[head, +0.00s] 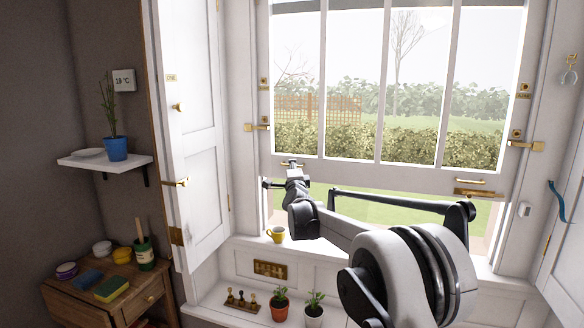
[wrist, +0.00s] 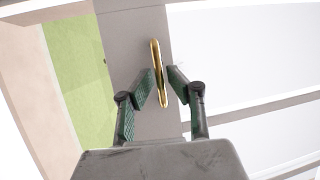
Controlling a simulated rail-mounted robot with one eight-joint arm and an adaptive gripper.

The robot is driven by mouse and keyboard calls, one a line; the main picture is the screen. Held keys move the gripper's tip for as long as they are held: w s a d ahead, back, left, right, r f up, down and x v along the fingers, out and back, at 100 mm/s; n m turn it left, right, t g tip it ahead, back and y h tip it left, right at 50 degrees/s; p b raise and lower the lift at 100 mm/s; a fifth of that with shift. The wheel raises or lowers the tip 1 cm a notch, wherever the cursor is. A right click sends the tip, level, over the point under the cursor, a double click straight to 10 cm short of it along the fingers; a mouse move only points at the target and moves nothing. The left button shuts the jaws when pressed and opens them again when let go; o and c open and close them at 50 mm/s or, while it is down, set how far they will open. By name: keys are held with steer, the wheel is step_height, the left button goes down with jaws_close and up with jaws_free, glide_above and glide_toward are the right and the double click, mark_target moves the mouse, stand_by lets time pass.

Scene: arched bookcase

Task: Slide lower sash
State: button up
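The lower sash stands raised, with a gap under its white bottom rail (head: 400,180) through which green lawn shows. A brass sash lift sits at the left of this rail, mostly hidden by my gripper (head: 292,166) in the head view. A second brass lift (head: 475,191) is at the right end. In the wrist view, the brass lift (wrist: 155,60) runs lengthwise between the two fingers of my gripper (wrist: 160,76). The fingers are apart, one on each side of the lift, with small gaps visible. The rail (wrist: 122,35) lies behind it.
A yellow mug (head: 276,234) stands on the sill below the sash. Two potted plants (head: 280,304) (head: 314,308) and a small wooden stand (head: 241,300) are on the lower ledge. An open white shutter (head: 196,130) stands left. Brass latches (head: 257,127) (head: 527,145) flank the sash.

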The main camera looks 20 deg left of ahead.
steer(key=v, duration=1)
steer(key=shift+s, duration=0.35)
steer(key=shift+d, duration=0.15)
steer(key=s+d+r+n+g, duration=0.1)
steer(key=s+d+r+n, duration=0.15)
steer(key=d, duration=0.45)
steer(key=s+d+r+n+g, duration=0.1)
steer(key=s+d+r+n, duration=0.1)
steer(key=d+r, duration=0.3)
steer(key=s+d+n+g+h+p, duration=0.1)
steer(key=s+d+n+g, duration=0.1)
steer(key=s+d, duration=0.45)
steer(key=s+d+n+g+h, duration=0.15)
steer(key=s+d, duration=0.25)
steer(key=d, duration=0.6)
steer(key=s+d+f+n+g+h, duration=0.1)
steer(key=s+d+f+h, duration=0.1)
steer(key=s+d+f, duration=0.3)
steer(key=s+d+f+n+g+h+p, duration=0.1)
steer(key=s+d+f, duration=0.4)
steer(key=s+d, duration=0.7)
steer(key=s+d+f+n+g+h, duration=0.2)
steer(key=s+d+f, duration=0.3)
steer(key=s, duration=1.2)
steer(key=d+g+h, duration=0.1)
steer(key=d, duration=0.2)
steer(key=shift+d+f+p, duration=0.2)
steer(key=shift+p, duration=0.1)
